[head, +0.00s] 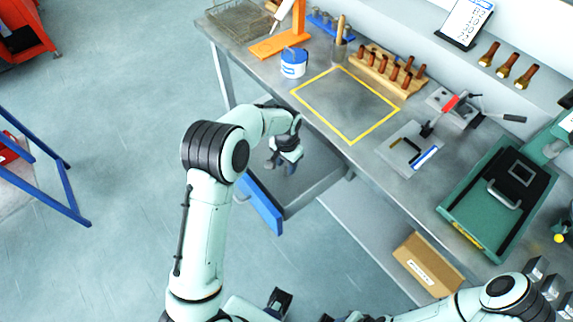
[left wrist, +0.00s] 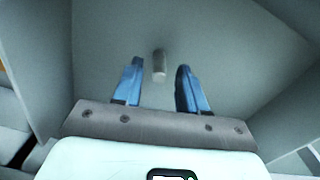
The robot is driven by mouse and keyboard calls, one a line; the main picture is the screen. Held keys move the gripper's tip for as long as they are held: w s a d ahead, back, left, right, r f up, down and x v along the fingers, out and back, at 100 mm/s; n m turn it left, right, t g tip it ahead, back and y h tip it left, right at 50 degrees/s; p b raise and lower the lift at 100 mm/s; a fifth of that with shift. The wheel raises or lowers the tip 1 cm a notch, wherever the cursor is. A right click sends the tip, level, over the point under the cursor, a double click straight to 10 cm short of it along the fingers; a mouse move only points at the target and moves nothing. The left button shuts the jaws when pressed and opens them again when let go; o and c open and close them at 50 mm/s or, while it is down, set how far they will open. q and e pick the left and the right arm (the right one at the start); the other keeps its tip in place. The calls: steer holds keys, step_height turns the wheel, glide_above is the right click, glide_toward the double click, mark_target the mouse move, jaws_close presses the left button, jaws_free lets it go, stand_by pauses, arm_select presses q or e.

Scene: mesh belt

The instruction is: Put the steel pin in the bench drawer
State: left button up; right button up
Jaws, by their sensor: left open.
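The bench drawer (head: 262,205) is pulled out under the bench, with its blue front toward the floor side. My left gripper (head: 287,163) is over the open drawer. In the left wrist view its two blue fingers (left wrist: 160,84) are spread and point down into the grey drawer interior (left wrist: 235,50). The steel pin (left wrist: 160,64), a short pale grey cylinder, shows just beyond and between the fingertips, with a gap on both sides. It appears to be on the drawer floor, not gripped. I cannot make out the pin in the head view. My right gripper is not clearly visible.
The bench top carries a yellow-outlined square (head: 345,105), a blue-and-white tub (head: 293,63), a wooden rack of handled tools (head: 390,70) and a green case (head: 495,200). A cardboard box (head: 427,265) sits below the bench. Drawer walls surround my left fingers.

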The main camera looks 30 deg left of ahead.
mark_target(287, 165)
arm_select(q)
step_height(287, 165, up, 11)
steer(key=shift+p, duration=0.35)
stand_by(0.4)
